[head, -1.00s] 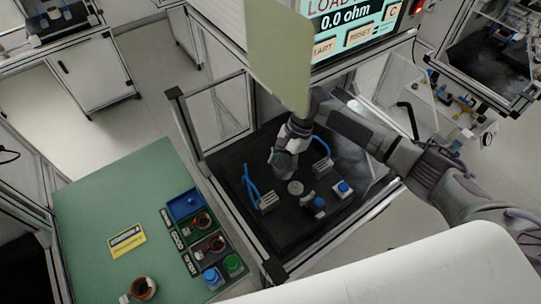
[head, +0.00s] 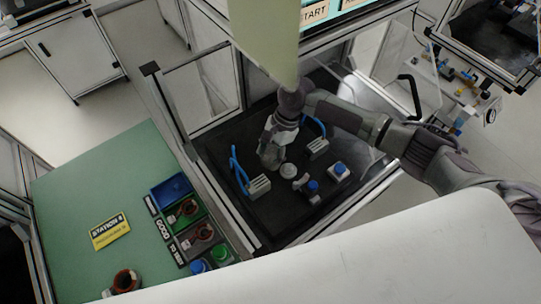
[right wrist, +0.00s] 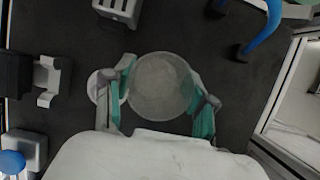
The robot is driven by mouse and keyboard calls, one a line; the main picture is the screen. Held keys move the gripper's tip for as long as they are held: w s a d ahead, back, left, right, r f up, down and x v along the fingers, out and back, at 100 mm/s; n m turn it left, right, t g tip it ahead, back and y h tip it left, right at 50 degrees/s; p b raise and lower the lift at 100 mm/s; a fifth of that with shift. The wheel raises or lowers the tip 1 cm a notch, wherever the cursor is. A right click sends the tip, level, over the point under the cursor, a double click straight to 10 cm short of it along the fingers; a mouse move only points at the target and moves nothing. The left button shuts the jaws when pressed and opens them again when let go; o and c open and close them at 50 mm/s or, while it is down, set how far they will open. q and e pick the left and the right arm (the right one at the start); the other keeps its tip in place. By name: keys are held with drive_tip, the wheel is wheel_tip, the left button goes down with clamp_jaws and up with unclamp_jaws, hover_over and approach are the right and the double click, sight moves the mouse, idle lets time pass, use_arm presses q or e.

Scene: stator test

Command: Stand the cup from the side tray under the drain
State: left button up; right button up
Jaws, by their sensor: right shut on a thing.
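A clear, greyish round cup (right wrist: 160,85) sits between the two green-padded fingers of my right gripper (right wrist: 163,92) in the right wrist view. The gripper is shut on it. In the head view my right gripper (head: 270,152) reaches down over the black floor of the test bay, and the cup is hard to make out there. A pale round disc (head: 289,170) lies just right of the gripper; in the right wrist view it (right wrist: 97,87) is partly behind the left finger. I cannot make out the drain or the side tray for certain. My left gripper is not in view.
Grey terminal blocks with blue leads (head: 258,186) (head: 319,147) stand on the bay floor (head: 275,217). Blue-button boxes (head: 339,170) stand at the right. Metal frame rails edge the bay. A green table (head: 75,195) with colored part bins (head: 170,188) stands at left.

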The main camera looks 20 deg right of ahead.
drive_tip(key=shift+s+a, duration=0.15)
drive_tip(key=shift+a, duration=0.05)
drive_tip(key=o, duration=1)
drive_tip(key=shift+d+f, duration=0.1)
